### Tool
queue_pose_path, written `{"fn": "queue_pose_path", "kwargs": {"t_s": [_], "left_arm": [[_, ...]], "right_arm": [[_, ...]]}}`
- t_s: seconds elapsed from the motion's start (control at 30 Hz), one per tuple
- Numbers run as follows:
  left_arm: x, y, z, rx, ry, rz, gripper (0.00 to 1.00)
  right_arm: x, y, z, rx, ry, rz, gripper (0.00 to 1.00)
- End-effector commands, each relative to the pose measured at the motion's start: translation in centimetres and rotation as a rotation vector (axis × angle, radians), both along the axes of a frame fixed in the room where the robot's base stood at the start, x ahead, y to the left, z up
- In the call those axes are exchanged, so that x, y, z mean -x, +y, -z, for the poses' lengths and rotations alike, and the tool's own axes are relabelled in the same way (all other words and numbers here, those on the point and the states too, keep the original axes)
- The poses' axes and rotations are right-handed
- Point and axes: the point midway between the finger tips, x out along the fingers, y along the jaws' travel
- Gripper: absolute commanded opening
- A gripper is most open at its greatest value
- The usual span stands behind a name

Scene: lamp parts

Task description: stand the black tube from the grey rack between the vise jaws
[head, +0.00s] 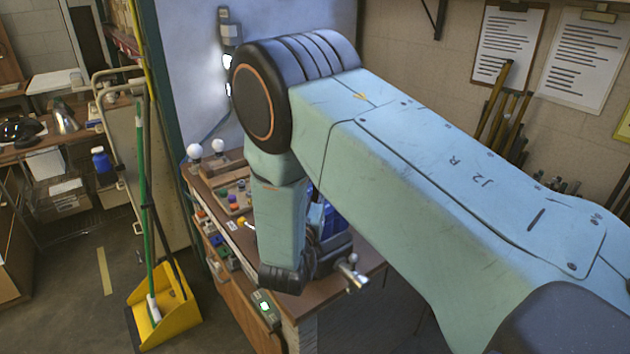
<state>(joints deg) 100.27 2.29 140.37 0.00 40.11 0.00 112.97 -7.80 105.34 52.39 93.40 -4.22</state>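My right arm (440,170) comes in from the right, bends at a large black joint and drops toward the bench. Its lower link ends in a dark wrist joint (284,279) at the bench's front. I cannot make out the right gripper's fingers. A blue vise (318,216) shows only in part behind this link; its jaws are hidden. A metal handle (352,272) sticks out beside it at the bench's right end. I cannot pick out the black tube or the grey rack; the arm covers much of the bench. My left gripper is not in view.
The wooden bench (238,264) holds a tray of small coloured parts (236,196) and white bulbs (194,151). A yellow dustpan (168,310) and green-handled broom (142,210) stand left of it. Several yellow poles (497,108) lean at the back wall. Floor at left is partly clear.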

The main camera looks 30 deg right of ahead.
Motion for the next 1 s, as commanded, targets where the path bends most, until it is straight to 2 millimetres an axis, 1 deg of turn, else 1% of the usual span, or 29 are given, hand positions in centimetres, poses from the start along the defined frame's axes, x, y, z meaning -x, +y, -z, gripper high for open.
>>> {"fn": "queue_pose_path", "kwargs": {"t_s": [0.33, 0.37, 0.63, 0.9, 1.0], "left_arm": [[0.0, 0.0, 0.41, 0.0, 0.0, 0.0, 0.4], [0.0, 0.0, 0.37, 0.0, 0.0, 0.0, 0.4], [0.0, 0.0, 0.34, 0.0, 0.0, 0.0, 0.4], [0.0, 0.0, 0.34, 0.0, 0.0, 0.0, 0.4], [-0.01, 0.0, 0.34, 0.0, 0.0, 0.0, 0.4]], "right_arm": [[-0.01, 0.0, 0.46, 0.0, -0.001, 0.0, 0.0], [-0.02, 0.0, 0.4, 0.001, -0.002, 0.0, 0.24], [-0.01, 0.0, 0.38, 0.0, -0.001, 0.0, 0.47], [0.02, 0.01, 0.46, -0.001, 0.001, 0.0, 0.48], [0.24, 0.3, 0.53, 0.0, 0.002, -0.001, 0.48]]}}
